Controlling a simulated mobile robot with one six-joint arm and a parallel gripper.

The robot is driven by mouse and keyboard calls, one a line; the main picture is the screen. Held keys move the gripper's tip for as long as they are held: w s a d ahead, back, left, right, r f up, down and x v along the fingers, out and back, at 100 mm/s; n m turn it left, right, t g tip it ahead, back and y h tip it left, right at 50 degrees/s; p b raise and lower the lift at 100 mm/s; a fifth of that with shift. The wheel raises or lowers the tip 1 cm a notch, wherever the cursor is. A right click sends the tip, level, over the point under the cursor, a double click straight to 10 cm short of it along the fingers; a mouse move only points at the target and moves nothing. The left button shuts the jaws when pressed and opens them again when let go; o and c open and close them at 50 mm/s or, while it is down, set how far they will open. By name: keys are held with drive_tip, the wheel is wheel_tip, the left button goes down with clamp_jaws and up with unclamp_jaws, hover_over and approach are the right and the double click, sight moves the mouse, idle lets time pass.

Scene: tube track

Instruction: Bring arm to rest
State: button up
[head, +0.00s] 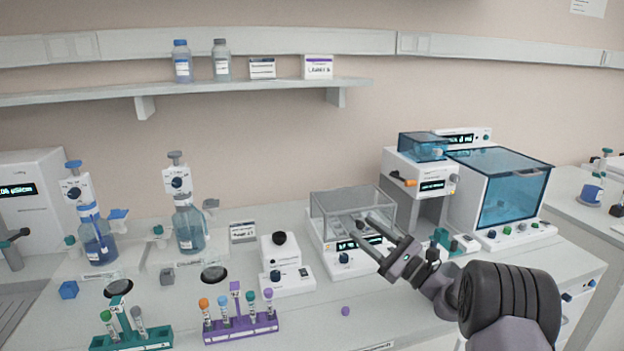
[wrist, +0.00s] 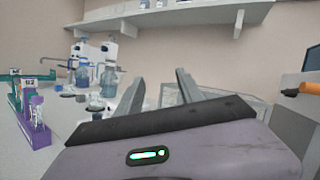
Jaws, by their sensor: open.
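My gripper (head: 367,228) is open and empty in the head view, held above the bench in front of the clear-lidded balance (head: 325,238). My arm reaches in from the lower right. In the wrist view the two fingers of my gripper (wrist: 160,88) stand apart with nothing between them. The purple tube rack (head: 240,329) with several capped tubes stands at the front of the bench, left of the gripper; it also shows in the wrist view (wrist: 38,130). A green tube rack (head: 132,340) stands further left.
A blue-lidded machine (head: 500,195) stands to the right. Two dispenser bottles (head: 97,240) (head: 190,230) and a small white mixer (head: 285,275) stand to the left. A shelf (head: 200,90) runs along the wall.

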drive_tip(key=s+a+r+n+g, duration=0.3)
drive_tip(key=s+a+n+g, duration=0.15)
drive_tip(key=s+a, duration=0.25)
drive_tip(key=s+a+r+n+g, duration=0.3)
drive_tip(key=s+a+n+g, duration=0.15)
drive_tip(key=s+a, duration=0.25)
drive_tip(key=s+a+f+n+g+h, duration=0.1)
drive_tip(key=s+n+g+h, duration=0.15)
drive_tip(key=s, duration=0.55)
drive_tip(key=s+a+f+n+g+h, duration=0.1)
drive_tip(key=s+a+n+h, duration=0.15)
drive_tip(key=s, duration=0.55)
drive_tip(key=s+d+f+n+t+h, duration=0.2)
drive_tip(key=s+d+f+n+h, duration=0.2)
drive_tip(key=s+d+h, duration=0.4)
drive_tip(key=s+d, duration=0.1)
drive_tip(key=s, duration=0.4)
drive_tip(key=shift+s+d+t, duration=0.35)
drive_tip(key=shift+s+d, duration=0.05)
